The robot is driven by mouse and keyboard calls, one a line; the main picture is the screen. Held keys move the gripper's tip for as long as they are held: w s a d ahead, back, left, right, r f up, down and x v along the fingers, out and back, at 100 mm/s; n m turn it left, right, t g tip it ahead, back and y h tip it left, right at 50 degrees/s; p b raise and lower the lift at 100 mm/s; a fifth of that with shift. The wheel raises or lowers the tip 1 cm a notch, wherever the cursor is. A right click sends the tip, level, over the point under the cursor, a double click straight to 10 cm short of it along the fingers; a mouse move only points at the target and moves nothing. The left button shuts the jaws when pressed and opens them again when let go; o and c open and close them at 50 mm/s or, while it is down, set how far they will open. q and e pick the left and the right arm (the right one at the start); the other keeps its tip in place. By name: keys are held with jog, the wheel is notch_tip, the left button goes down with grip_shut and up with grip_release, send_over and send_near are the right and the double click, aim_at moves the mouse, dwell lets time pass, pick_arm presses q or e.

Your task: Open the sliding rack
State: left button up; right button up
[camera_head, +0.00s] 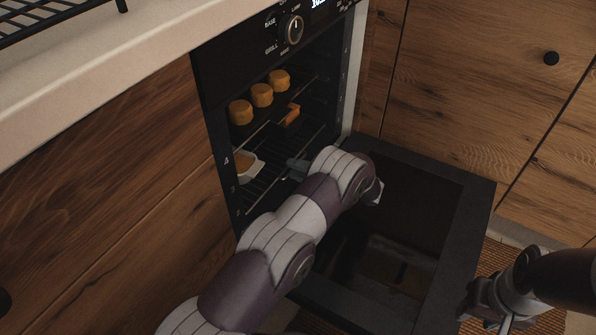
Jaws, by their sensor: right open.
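The oven (265,45) stands open, with its door (415,215) folded down flat. Inside, a wire rack (262,190) shows at the lower level, its bars running back into the oven. A white dish (247,163) with orange food is at its left. A higher rack (318,80) bears several orange round pieces. My right gripper (478,302) is open and empty, beyond the door's right edge.
A pale countertop (120,60) runs above, with a black wire stand (40,18). A brown mat (510,262) lies on the floor.

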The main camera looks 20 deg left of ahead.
pick_arm(q)
grip_shut()
jog(key=shift+f, duration=0.1)
dwell(1.2)
